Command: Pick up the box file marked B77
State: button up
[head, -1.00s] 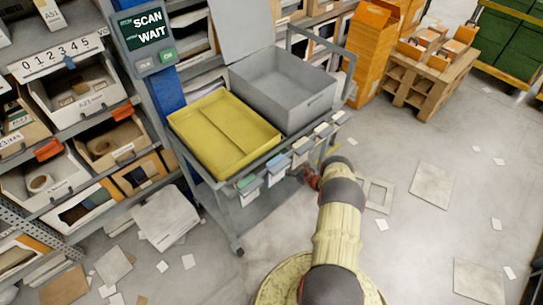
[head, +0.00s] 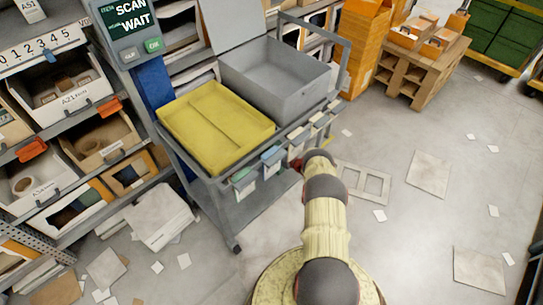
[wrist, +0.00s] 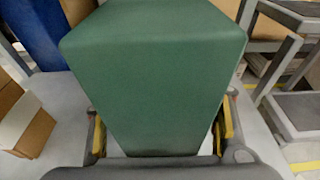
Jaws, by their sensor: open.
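A green block-shaped thing (wrist: 150,75) fills the middle of the wrist view, very close, and stands between the two spread fingers of my gripper (wrist: 162,130). Yellow pads show on either side of it, with small gaps. No marking B77 can be read on it, so I cannot tell if it is that box file. In the head view, small coloured pieces with white labels line the trolley's front edge, including a green one (head: 243,177) at the left end. My arm's far end is at this edge, and the arm mostly hides the gripper there.
The grey trolley (head: 207,186) carries a yellow tray (head: 215,125) and a grey open bin (head: 285,80). A rack with bins (head: 88,150) stands at left. Orange boxes on a pallet (head: 425,75) stand at the back. Flat sheets lie on the otherwise clear floor at right.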

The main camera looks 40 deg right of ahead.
jog(key=c, duration=1.5)
jog(key=shift+d+r, duration=0.1)
